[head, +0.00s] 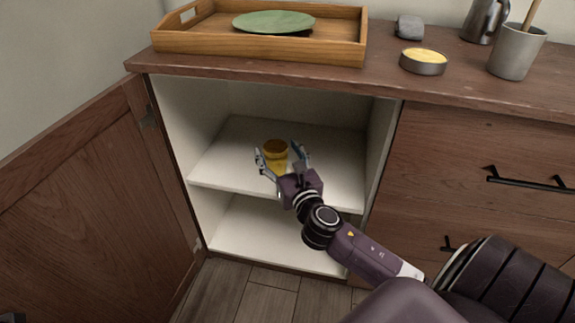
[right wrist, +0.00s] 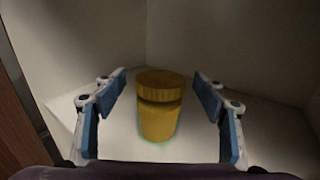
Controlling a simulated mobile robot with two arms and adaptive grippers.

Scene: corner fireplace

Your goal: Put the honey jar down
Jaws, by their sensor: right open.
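The honey jar (head: 275,150) stands upright on the upper shelf (head: 330,165) inside the open cabinet. It is amber yellow with a darker lid, and its lower part is partly covered by my gripper in the head view. My right gripper (head: 281,158) reaches into the cabinet and is open, with a finger on each side of the jar. In the right wrist view the jar (right wrist: 159,108) stands between the blue finger pads, with a gap on both sides. My left gripper is not in view.
The cabinet door (head: 100,190) stands open at the left. A lower shelf (head: 260,235) is bare. On the counter are a wooden tray (head: 260,45) with a green plate (head: 273,22), a round tin (head: 423,62), a grey stone-like object (head: 409,27), a cup (head: 516,52) and a metal pitcher (head: 484,20).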

